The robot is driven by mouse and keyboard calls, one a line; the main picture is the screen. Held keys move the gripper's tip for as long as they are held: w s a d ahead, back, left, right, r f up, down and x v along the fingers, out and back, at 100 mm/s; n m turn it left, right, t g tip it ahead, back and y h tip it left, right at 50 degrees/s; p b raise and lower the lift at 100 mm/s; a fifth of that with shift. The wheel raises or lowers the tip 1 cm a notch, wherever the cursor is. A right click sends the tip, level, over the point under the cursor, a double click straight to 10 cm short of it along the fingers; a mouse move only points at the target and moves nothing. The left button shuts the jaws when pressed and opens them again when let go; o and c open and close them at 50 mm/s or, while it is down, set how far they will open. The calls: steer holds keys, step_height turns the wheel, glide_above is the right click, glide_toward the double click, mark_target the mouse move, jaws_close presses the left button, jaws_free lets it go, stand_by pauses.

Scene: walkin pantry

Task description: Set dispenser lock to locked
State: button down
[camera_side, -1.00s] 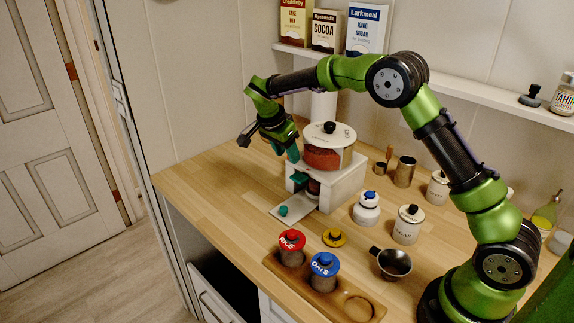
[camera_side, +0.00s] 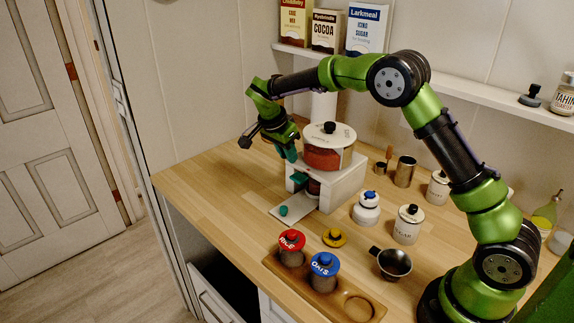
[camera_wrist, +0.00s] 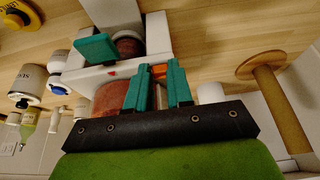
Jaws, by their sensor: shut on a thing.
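The dispenser is a white stand (camera_side: 345,187) holding a round hopper of reddish contents (camera_side: 322,158) under a white lid with a black knob. In the wrist view the stand's white top plate (camera_wrist: 128,70) carries a small red mark. My gripper (camera_side: 291,154) is at the left side of the hopper, pointing down at the stand's top. In the wrist view my teal fingers (camera_wrist: 158,80) are shut on a small orange piece (camera_wrist: 160,70) at the plate, which looks like the lock. A teal block (camera_wrist: 95,50) projects from the stand. The lock's exact setting is unclear.
A wooden tray (camera_side: 347,303) with red-lidded (camera_side: 291,247) and blue-lidded (camera_side: 323,271) jars is in front. The counter's left part is clear.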

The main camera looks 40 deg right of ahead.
steer(key=shift+s, duration=0.7)
steer(key=c, duration=1)
jaws_free()
steer(key=shift+r, duration=0.15)
steer(key=v, duration=1.6)
steer(key=shift+a+r, duration=0.2)
steer(key=shift+r, duration=0.1)
